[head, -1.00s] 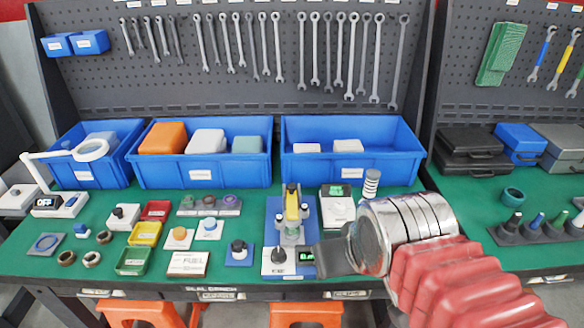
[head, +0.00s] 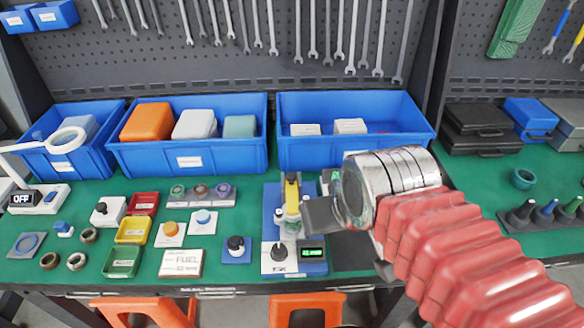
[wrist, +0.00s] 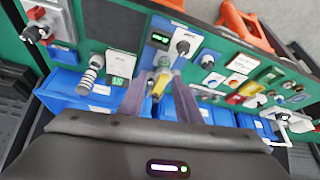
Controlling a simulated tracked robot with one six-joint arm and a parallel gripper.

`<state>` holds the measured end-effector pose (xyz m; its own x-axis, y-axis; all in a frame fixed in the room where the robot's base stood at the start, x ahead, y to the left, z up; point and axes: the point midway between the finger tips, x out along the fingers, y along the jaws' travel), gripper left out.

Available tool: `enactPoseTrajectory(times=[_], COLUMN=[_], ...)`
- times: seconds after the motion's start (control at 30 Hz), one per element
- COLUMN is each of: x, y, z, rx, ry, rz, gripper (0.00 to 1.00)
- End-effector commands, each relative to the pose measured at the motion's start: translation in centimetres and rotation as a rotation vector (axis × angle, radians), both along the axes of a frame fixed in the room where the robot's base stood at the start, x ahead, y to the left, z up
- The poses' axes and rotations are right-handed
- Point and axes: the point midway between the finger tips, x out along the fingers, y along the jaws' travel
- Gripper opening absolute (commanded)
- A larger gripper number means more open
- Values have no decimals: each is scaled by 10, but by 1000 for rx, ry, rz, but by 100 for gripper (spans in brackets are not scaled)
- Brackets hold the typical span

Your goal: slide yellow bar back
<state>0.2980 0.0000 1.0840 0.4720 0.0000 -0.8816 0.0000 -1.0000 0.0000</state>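The yellow bar (head: 292,194) stands on a blue test rig (head: 272,205) in the middle of the bench, with a dark part at its top. My gripper (head: 308,214) is just right of the bar in the head view, pointing left at it. In the wrist view the yellow bar (wrist: 160,84) shows between my two grey fingers (wrist: 160,92), with gaps seen on both sides. My gripper is open and holds nothing. The bar's lower part is partly hidden by the rig. I cannot tell whether a finger touches it.
A white panel with a black knob (head: 279,251) and a green display (head: 312,252) sit at the rig's front. Blue bins (head: 350,150) line the back. A striped cylinder (wrist: 91,72) shows beside the rig.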

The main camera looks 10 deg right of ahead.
Motion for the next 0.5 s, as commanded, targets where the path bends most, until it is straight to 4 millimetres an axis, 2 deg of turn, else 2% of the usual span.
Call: enactPoseTrajectory(times=[0.17, 0.37, 0.5], x=[1, 13, 30], y=[0, 1, 4], z=[2, 11, 23], rx=[-1, -15, -35], ry=[2, 31, 69], rz=[3, 30, 71], gripper=[40, 40, 40])
